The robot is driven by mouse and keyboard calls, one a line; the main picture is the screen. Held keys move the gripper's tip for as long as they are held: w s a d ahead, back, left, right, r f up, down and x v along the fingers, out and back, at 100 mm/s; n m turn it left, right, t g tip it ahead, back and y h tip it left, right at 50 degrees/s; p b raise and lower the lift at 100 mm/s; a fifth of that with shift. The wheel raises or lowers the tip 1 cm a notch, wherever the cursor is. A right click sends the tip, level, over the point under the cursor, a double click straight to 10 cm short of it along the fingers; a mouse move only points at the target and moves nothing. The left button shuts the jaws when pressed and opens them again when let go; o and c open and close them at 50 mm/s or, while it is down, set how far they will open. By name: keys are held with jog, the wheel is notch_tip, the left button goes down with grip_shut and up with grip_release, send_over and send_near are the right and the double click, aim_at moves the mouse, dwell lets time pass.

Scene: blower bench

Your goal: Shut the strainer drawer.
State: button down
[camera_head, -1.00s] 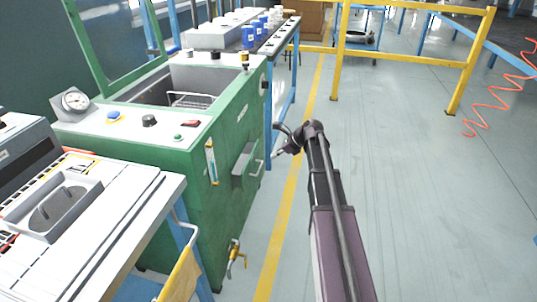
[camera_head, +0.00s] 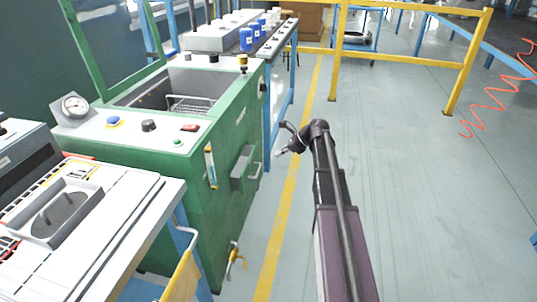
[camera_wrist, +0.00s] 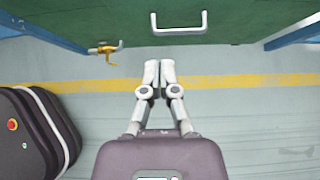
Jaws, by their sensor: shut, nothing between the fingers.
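The strainer drawer (camera_head: 239,176) is a grey box with a light bar handle on the side of the green machine. It stands out a little from the green panel. Its handle (camera_wrist: 179,30) also shows at the top of the wrist view, ahead of the fingertips and slightly to their right. My gripper (camera_head: 281,152) is to the right of the drawer in the head view, apart from it. In the wrist view my gripper (camera_wrist: 160,66) is shut and empty, pointing towards the green panel, with a gap to the handle.
The green machine (camera_head: 212,224) has a yellow-handled drain valve (camera_head: 234,258) low on its side, also in the wrist view (camera_wrist: 106,50). A white-topped bench (camera_head: 115,245) stands at the near left. Open floor lies to the right, before a yellow rail (camera_head: 405,57).

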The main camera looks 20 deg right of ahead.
jog(key=w+d+f+t+y+b, duration=0.1)
jog(key=w+d+f+y+b, duration=0.1)
jog(key=w+d+b, duration=0.3)
jog(key=shift+w+d, duration=0.4)
jog(key=shift+w, duration=0.1)
jog(key=shift+a+f, duration=0.1)
jog(key=b, duration=0.5)
send_near(254, 153)
notch_tip(254, 153, down, 4)
jog(key=a, duration=0.3)
jog(key=shift+w+a+r, duration=0.3)
jog(key=shift+w+a, duration=0.35)
jog(key=shift+w, duration=0.15)
jog(key=shift+w+a, duration=0.35)
jog(key=shift+a, duration=0.3)
jog(key=shift+w, duration=0.15)
